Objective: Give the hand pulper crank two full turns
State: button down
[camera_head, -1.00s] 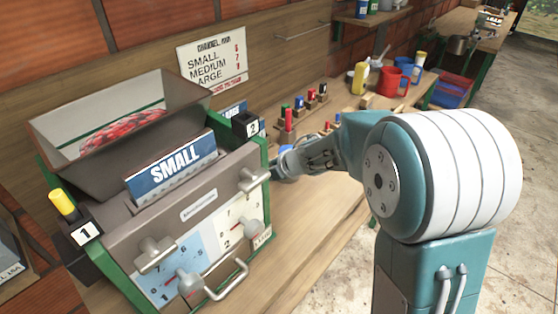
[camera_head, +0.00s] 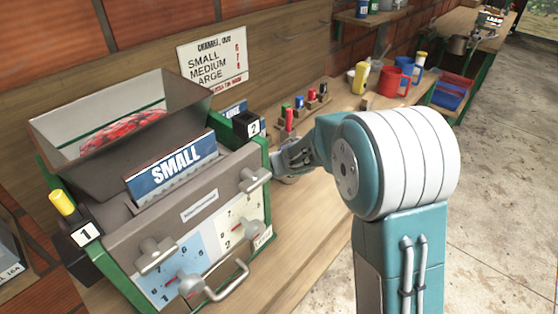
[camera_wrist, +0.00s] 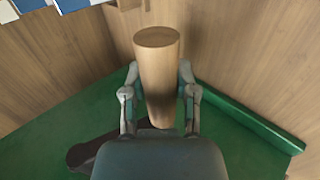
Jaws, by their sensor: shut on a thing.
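The hand pulper (camera_head: 190,215) stands on the bench at the left of the head view, with red cherries (camera_head: 124,130) in its hopper and a "SMALL" sign on its front. In the wrist view, my gripper (camera_wrist: 160,90) is shut on the wooden crank handle (camera_wrist: 157,65), with one finger on each side. A dark crank arm (camera_wrist: 92,148) shows at the handle's base, against the green side of the pulper (camera_wrist: 40,140). In the head view my gripper (camera_head: 290,160) is at the pulper's right side; the handle is hidden there.
Two dials with knobs (camera_head: 190,286) and a bent metal handle (camera_head: 232,278) stick out from the pulper's front. The floor at right is clear.

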jog(key=shift+w+a+r, duration=0.15)
jog(key=shift+r, duration=0.1)
jog(key=shift+w+a+f, duration=0.1)
jog(key=shift+w+a, duration=1.1)
jog(key=shift+a, duration=0.15)
jog(key=shift+w+a+r, duration=0.35)
jog(key=shift+w+a, duration=0.15)
jog(key=shift+w, duration=0.1)
jog(key=shift+w+a+r, duration=0.3)
jog(key=shift+w+a, duration=0.2)
jog(key=shift+w, duration=0.05)
jog(key=shift+a, duration=0.1)
